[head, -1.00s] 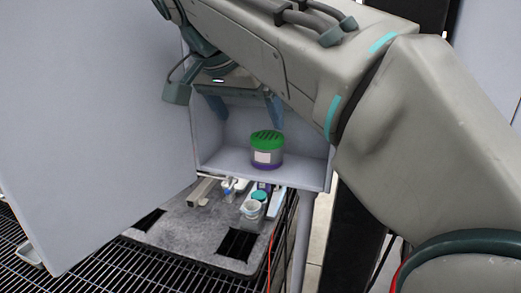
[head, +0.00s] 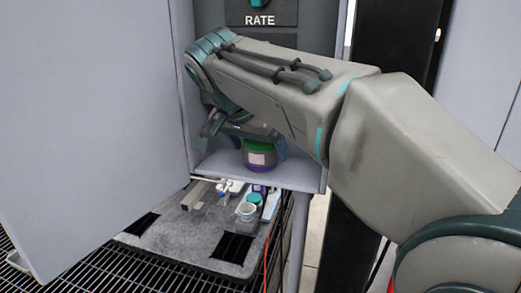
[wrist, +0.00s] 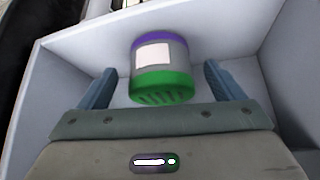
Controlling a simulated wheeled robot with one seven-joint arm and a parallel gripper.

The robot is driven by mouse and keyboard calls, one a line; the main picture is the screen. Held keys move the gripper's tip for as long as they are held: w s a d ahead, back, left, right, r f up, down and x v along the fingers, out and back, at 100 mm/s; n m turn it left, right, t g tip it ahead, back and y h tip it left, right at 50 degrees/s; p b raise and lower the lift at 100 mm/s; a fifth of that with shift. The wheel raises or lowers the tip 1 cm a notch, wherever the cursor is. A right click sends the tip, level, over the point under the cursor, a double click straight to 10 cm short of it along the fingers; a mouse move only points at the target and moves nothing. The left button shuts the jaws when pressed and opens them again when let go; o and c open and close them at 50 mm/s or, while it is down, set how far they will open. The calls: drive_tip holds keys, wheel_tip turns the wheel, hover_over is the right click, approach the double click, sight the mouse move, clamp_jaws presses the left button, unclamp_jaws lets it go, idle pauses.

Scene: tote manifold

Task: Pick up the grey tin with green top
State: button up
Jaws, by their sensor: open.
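The grey tin with a green top and a purple base (head: 260,157) stands on the floor of a small open compartment (head: 300,176), with a white label on its side. It also shows in the wrist view (wrist: 160,68), with its ridged green lid facing my gripper. My gripper (wrist: 158,88) is open, with one blue finger on each side of the tin and a visible gap to each.
A large pale door panel (head: 90,120) stands open at the left. Below the compartment, a grey felt mat (head: 185,230) on a black wire rack (head: 75,270) carries small bottles and a clear cup (head: 246,211). A panel marked RATE (head: 260,14) is above.

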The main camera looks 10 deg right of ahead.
drive_tip(key=shift+x, duration=0.95)
drive_tip(key=shift+c, duration=0.3)
drive_tip(key=c, duration=1.1)
drive_tip(key=shift+o, duration=0.2)
drive_tip(key=shift+a+r+b, duration=0.1)
drive_tip(key=shift+b, duration=0.25)
drive_tip(key=s+a+b, duration=0.2)
drive_tip(key=s+a, duration=0.8)
drive_tip(key=s, duration=0.5)
drive_tip(key=shift+b, duration=0.35)
